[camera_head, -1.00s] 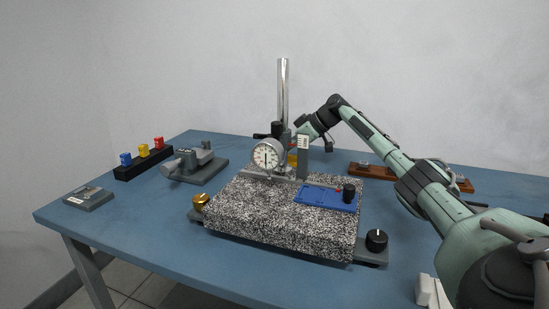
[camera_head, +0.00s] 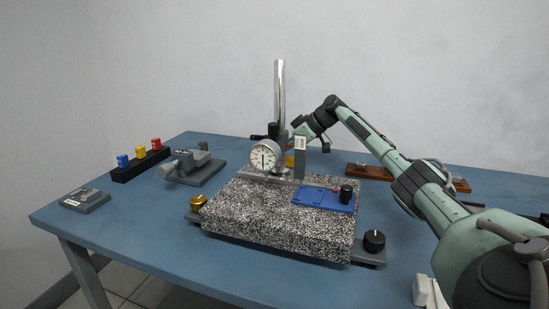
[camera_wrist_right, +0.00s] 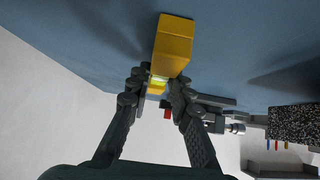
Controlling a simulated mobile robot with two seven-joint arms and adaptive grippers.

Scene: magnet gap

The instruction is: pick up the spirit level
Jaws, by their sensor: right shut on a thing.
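The spirit level is a yellow block (camera_wrist_right: 173,45) with a greenish vial, between my right fingers in the right wrist view. In the head view only a small yellow part (camera_head: 289,160) shows behind the dial gauge stand. My right gripper (camera_wrist_right: 160,82) is shut on the spirit level. In the head view the right gripper is mostly hidden behind the stand and the grey upright block. I cannot tell whether the level touches the table. My left gripper is not in view.
A speckled granite plate (camera_head: 270,230) carries a dial gauge (camera_head: 264,156), a grey upright block (camera_head: 300,158) and a blue tray (camera_head: 318,199). A chrome column (camera_head: 280,95) rises behind. A grey vise-like tool (camera_head: 190,168) stands left, a wooden holder (camera_head: 368,171) right.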

